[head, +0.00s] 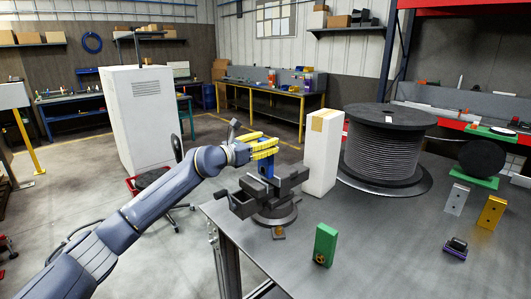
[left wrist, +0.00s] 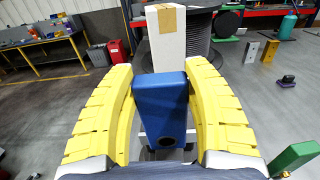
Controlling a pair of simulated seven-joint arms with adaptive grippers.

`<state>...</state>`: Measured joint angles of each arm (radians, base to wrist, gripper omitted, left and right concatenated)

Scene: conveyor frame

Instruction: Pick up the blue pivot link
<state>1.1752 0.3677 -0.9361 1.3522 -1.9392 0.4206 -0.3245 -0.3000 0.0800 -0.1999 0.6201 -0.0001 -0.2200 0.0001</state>
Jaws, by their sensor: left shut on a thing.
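The blue pivot link (left wrist: 161,108) is an upright blue block with a dark hole near its lower end. In the left wrist view it stands between the yellow fingers of my left gripper (left wrist: 160,90), which are shut on it from both sides. In the head view the blue link (head: 266,165) shows below the yellow fingers (head: 262,147), above the dark vise (head: 268,195) at the table's left edge. Whether its lower end touches the vise jaws is hard to tell. My right gripper is not in view.
A green block (head: 325,244) stands in front of the vise. A tall white box (head: 323,152) and a large cable spool (head: 384,148) stand behind it. Grey (head: 456,199) and yellow (head: 491,212) blocks and a small dark purple-based item (head: 456,248) are at right. The middle of the table (head: 390,235) is clear.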

